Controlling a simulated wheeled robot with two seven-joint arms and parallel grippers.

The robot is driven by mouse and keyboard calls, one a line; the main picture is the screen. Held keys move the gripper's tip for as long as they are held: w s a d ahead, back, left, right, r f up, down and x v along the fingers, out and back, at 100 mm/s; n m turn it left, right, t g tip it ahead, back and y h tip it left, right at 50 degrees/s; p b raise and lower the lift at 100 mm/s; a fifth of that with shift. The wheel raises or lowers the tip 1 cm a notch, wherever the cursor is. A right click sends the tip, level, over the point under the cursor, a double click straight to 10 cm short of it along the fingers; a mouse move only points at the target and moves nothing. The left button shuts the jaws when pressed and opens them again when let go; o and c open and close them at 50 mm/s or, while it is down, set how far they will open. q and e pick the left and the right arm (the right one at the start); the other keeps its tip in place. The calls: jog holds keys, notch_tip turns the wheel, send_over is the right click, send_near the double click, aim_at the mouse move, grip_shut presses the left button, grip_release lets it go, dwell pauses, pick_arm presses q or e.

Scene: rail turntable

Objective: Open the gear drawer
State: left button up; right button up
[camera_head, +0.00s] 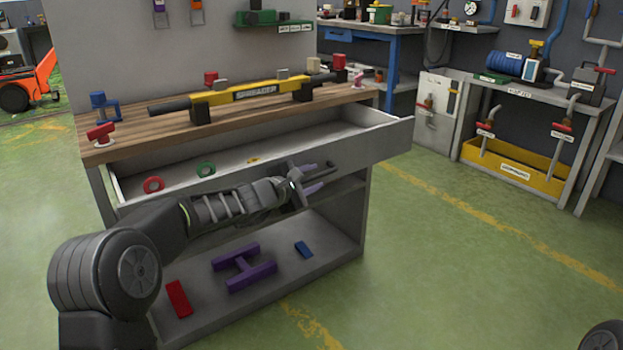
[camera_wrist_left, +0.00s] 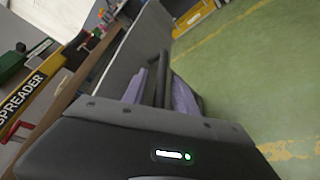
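The gear drawer (camera_head: 345,160) is pulled out of the workbench, its inside showing from above. Its dark bar handle (camera_head: 325,166) is on the front face and also shows in the left wrist view (camera_wrist_left: 163,72). My left gripper (camera_head: 311,181) is at this handle. Its purple fingers (camera_wrist_left: 165,92) stand apart on either side of the bar in the left wrist view, with what looks like a gap; firm contact cannot be made out. A red ring (camera_head: 153,184) and a green ring (camera_head: 206,169) lie in the drawer. My right gripper is not in view.
A yellow spreader bar (camera_head: 255,92) lies on the wooden benchtop (camera_head: 150,123). A purple H-shaped part (camera_head: 244,267), a red block (camera_head: 178,298) and a blue block (camera_head: 303,249) lie on the lower shelf.

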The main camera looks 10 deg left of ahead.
pick_arm(q)
jog(key=v, duration=0.8)
dwell(0.4)
